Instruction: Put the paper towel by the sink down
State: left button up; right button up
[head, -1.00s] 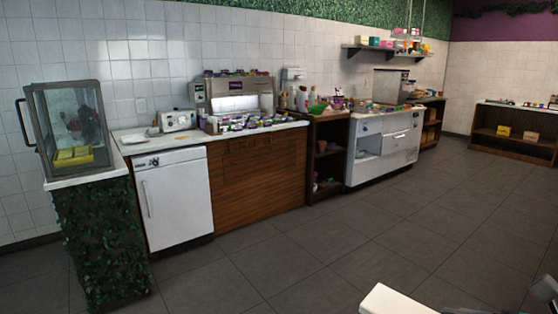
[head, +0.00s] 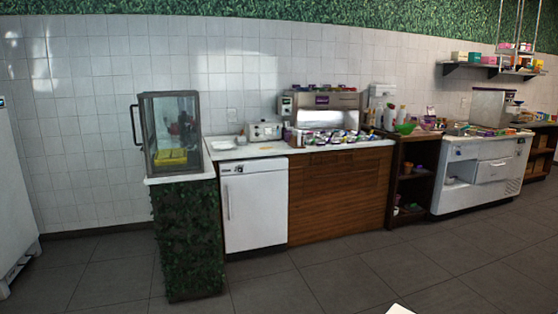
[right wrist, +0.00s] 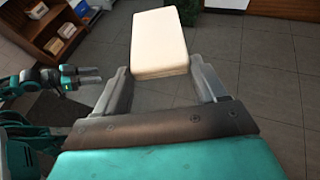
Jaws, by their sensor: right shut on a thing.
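My right gripper (right wrist: 164,82) is shut on the paper towel (right wrist: 162,40), a cream-white block-shaped pack, seen in the right wrist view. The pack is held above the floor, well away from any counter. Only a white corner of it (head: 400,309) shows at the bottom edge of the head view. My left gripper (right wrist: 84,77) shows at the left of the right wrist view, its fingers a little apart and empty. Across the room, a white counter (head: 262,150) has a pale recess that may be the sink (head: 222,145), beside the glass case; it is too small to be sure.
The glass display case (head: 172,130) stands on a leafy green stand (head: 188,240) left of the white under-counter appliance (head: 254,210). Crowded toppings (head: 330,137) fill the counter's right part. A tall white unit (head: 14,190) stands far left. The grey tiled floor (head: 330,285) between is clear.

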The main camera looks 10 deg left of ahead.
jog(key=shift+a, duration=0.1)
dwell(0.5)
jog(key=shift+m+t+h, duration=2)
jog(key=shift+m+h, duration=0.2)
jog(key=shift+m, duration=0.4)
jog(key=shift+r, duration=0.1)
